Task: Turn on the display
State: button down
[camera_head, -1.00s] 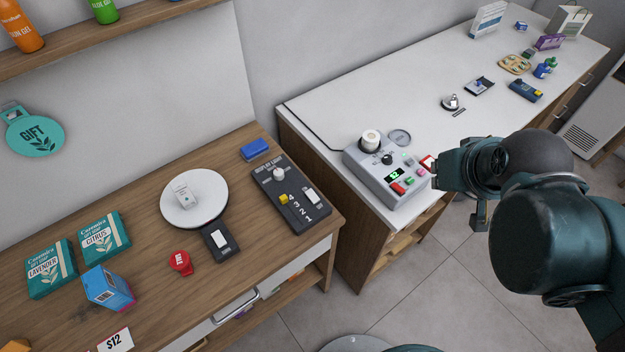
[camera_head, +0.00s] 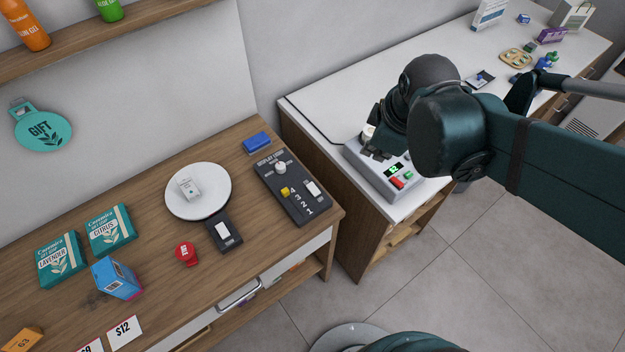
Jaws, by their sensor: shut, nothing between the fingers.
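A dark control box (camera_head: 267,182), whose lettering seems to read "DISPLAY LIGHT", lies on the wooden counter's right end. It has a white knob (camera_head: 280,167), a yellow slider (camera_head: 286,191) beside numbers and a white switch (camera_head: 312,188). To its left is a round white turntable (camera_head: 213,184) with a small white box on it and a black base with a white rocker switch (camera_head: 222,230). My gripper (camera_head: 374,151) is shut and empty, over the grey device on the white counter, right of the control box. My arm hides part of that device.
The grey device (camera_head: 372,177) has a green-lit readout and red and green buttons. On the wooden counter (camera_head: 165,275) are a red round item (camera_head: 186,253), a blue block (camera_head: 257,142) and several boxes. A floor gap separates the counters at the front.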

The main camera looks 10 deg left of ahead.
aim_at(312, 187)
jog(key=a+f+n+g+p, duration=0.1)
jog(key=a+f+n, duration=0.2)
jog(key=a+n, duration=0.3)
jog(key=a+f+n+g+p, duration=0.1)
jog(key=a+f+n, duration=0.2)
jog(key=a+n, duration=0.2)
jog(key=a, duration=0.3)
jog(key=shift+w+f+n+g, duration=0.2)
jog(key=shift+n+g, duration=0.1)
jog(key=shift+n, duration=0.1)
jog(key=shift+f, duration=0.1)
jog(key=shift+w+a+f+b, duration=0.2)
jog(key=shift+w+a+f, duration=0.05)
jog(key=shift+f, duration=2)
jog(key=shift+w+a+f+b, duration=0.15)
jog(key=shift+w+a+f, duration=0.05)
jog(key=shift+f, duration=2.05)
jog(key=shift+w+a+f+b, duration=0.2)
jog(key=shift+w+a+f, duration=0.05)
jog(key=shift+f, duration=2)
